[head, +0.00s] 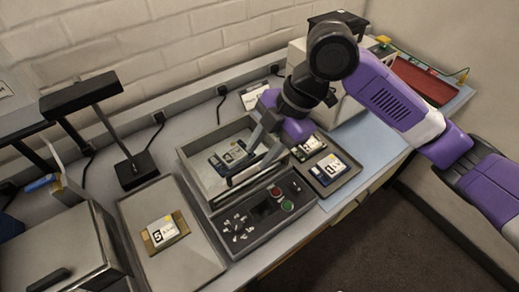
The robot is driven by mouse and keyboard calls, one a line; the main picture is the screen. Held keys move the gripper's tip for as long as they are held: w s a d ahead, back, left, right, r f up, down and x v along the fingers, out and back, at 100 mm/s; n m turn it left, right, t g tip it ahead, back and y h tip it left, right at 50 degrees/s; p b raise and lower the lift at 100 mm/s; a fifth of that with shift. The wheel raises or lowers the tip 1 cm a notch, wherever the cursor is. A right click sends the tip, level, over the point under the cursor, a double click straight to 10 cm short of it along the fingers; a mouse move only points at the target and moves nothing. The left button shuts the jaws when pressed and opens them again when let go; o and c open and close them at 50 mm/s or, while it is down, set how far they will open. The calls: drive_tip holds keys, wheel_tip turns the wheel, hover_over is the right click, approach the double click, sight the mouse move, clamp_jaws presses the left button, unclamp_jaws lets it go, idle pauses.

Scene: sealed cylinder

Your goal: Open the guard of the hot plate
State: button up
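The hot plate (262,226) stands mid-bench, with a dark display, several small keys and a red and a green button on its front panel. Its guard (203,186) is a grey-framed box behind the panel. A board with a white label (231,152) shows inside; I cannot tell if a clear cover lies over it. A grey bar (248,171) runs along the guard's front right. My gripper (258,146) reaches down from the right over the guard, its grey fingers close to this bar. Contact and finger opening are unclear.
A tray (194,259) with a labelled board lies left of the hot plate. A smaller tray with boards (344,181) is close on its right. A black lamp-like stand (135,168) and a grey machine (62,255) are at left. A blue mat (378,150) lies clear at right.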

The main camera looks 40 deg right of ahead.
drive_tip(key=shift+w+a+f, duration=0.1)
drive_tip(key=shift+a+f, duration=0.1)
drive_tip(key=shift+f, duration=0.3)
drive_tip(key=shift+c, duration=0.2)
clamp_jaws()
idle(1.0)
